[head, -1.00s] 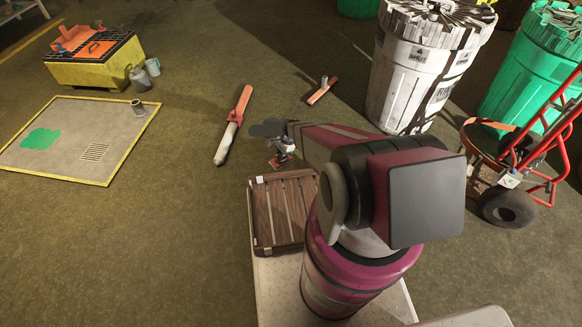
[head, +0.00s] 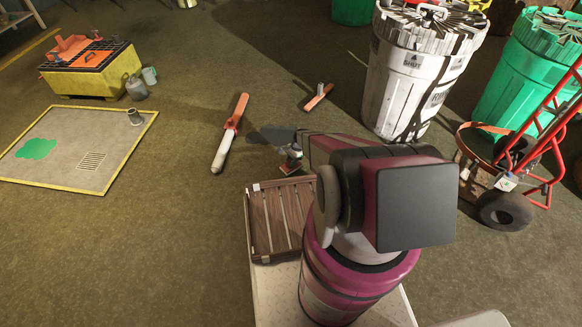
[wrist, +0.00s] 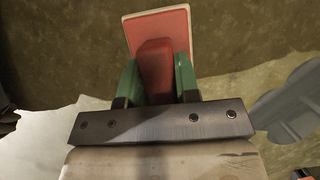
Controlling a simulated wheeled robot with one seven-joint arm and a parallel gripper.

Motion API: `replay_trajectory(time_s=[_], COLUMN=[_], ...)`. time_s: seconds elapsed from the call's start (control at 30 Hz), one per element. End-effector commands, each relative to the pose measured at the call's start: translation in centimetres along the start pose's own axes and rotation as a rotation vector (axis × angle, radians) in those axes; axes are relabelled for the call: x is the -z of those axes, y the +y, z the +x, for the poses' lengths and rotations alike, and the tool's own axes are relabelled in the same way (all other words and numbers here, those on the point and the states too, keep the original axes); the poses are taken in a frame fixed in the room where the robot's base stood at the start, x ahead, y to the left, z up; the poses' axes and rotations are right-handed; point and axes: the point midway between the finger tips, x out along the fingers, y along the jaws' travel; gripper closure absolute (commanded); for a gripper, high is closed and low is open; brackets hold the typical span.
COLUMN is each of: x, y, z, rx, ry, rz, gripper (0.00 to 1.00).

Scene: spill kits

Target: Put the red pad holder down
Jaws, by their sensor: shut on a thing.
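In the wrist view the red pad holder (wrist: 157,28) shows as a red plate with a pale rim and a raised red block. My gripper (wrist: 157,72) has green fingers shut on that block, one on each side. In the head view my gripper (head: 291,155) is beyond the slatted wooden rack, above the floor, and my arm hides part of it. The holder is small and hard to make out there. I cannot tell whether its plate touches the floor.
An orange-red piece with a grey socket (head: 318,97) and a long orange-and-white tool (head: 230,135) lie on the floor. The slatted rack (head: 283,226) is close by. A white drum (head: 410,85) and a red hand truck (head: 540,160) stand right. A yellow-edged mat (head: 70,165) lies left.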

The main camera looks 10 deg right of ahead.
Motion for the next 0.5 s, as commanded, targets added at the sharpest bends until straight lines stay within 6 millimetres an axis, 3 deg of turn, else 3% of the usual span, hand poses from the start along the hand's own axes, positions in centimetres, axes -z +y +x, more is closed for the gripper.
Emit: replay_trajectory(time_s=[0.3, 0.5], x=[1.5, 1.5], y=[-0.1, 0.0], z=[3.3, 3.7], rx=[0.0, 0.0], ry=[0.0, 0.0], rz=[-0.001, -0.001], gripper=[0.89, 0.89])
